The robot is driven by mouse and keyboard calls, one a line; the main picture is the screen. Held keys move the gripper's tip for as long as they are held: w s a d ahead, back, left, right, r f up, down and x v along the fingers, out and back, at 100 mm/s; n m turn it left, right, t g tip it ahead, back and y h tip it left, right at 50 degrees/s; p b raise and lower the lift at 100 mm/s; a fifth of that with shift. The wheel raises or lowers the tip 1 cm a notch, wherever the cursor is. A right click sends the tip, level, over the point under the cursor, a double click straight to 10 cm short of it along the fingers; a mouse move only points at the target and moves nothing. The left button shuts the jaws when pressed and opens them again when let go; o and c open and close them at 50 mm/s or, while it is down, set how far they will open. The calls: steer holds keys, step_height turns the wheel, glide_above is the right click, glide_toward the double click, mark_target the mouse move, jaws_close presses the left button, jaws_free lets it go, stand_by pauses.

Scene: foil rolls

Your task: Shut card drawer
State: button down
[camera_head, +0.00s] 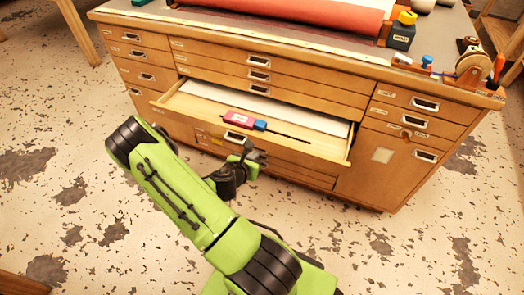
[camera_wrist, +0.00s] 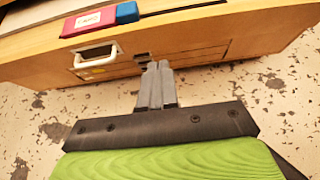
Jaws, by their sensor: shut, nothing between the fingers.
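The card drawer (camera_head: 190,108) is pulled out from the middle of the wooden cabinet (camera_head: 300,70). Inside it are a white sheet (camera_head: 290,115), a red and blue block with a pale label (camera_head: 240,120) and a thin dark rod. My gripper (camera_head: 248,152) is shut and empty, close to the drawer front near its handle. In the wrist view, my fingers (camera_wrist: 157,72) point at the drawer front (camera_wrist: 215,42), to the right of the metal handle (camera_wrist: 95,55). I cannot tell whether the fingertips touch the front.
Closed drawers surround the open one. The cabinet top holds a red roll (camera_head: 290,12), a dark bottle with a yellow cap (camera_head: 401,30) and a tape dispenser (camera_head: 472,65). The worn floor (camera_head: 60,150) in front is clear.

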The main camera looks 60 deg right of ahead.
mark_target(266, 141)
steer(key=x, duration=0.2)
steer(key=r+x, duration=0.1)
steer(key=x, duration=0.2)
steer(key=d+x, duration=0.1)
steer(key=x, duration=0.1)
steer(key=shift+d+r+b, duration=0.15)
steer(key=shift+d+b, duration=0.05)
steer(key=shift+b, duration=0.15)
steer(key=shift+w+d, duration=0.15)
steer(key=shift+d, duration=0.15)
steer(key=shift+d, duration=0.1)
